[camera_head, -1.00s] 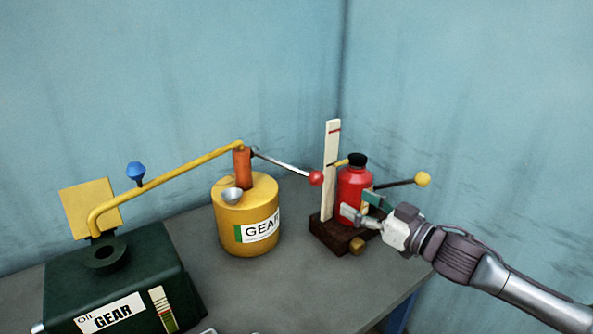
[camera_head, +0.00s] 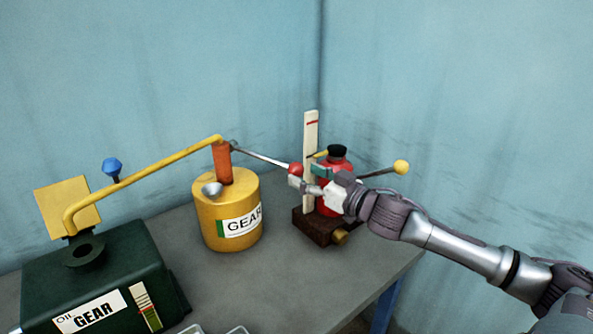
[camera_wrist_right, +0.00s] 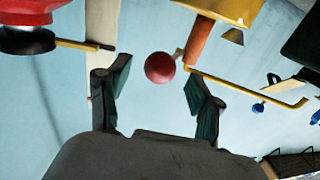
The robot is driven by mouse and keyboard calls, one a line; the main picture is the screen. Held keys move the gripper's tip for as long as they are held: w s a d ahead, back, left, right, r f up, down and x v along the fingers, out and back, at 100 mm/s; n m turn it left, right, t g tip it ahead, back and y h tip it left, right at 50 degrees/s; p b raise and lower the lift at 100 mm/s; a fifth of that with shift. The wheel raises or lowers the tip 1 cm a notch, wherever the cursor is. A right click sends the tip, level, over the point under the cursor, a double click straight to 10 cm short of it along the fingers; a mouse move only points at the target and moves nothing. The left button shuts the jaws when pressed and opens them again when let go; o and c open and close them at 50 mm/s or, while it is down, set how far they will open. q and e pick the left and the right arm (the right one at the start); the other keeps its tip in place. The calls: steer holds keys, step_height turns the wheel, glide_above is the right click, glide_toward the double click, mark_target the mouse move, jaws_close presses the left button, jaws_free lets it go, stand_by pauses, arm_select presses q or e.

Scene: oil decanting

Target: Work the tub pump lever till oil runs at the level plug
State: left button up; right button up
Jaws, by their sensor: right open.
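The yellow tub (camera_head: 228,235) labelled GEAR stands on the table with an orange pump body (camera_head: 222,162) on top. Its metal lever (camera_head: 263,156) slopes down right to a red ball knob (camera_head: 296,169). A yellow pipe (camera_head: 150,176) runs from the pump to the dark green OIL GEAR box (camera_head: 110,265). My right gripper (camera_head: 307,180) is open at the red knob, which also shows between its spread fingers in the right wrist view (camera_wrist_right: 160,68). I cannot tell whether they touch it. A blue knob (camera_head: 112,168) shows by the pipe. My left gripper is out of view.
Behind my right gripper, a red bottle (camera_head: 338,164) with a black cap stands on a dark wooden block (camera_head: 318,232) beside a white upright strip (camera_head: 310,135). A yellow ball on a rod (camera_head: 401,167) sticks out right.

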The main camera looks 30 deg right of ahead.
mark_target(302, 173)
steer(key=shift+p+x, duration=0.4)
steer(key=shift+x, duration=1.4)
jaws_close()
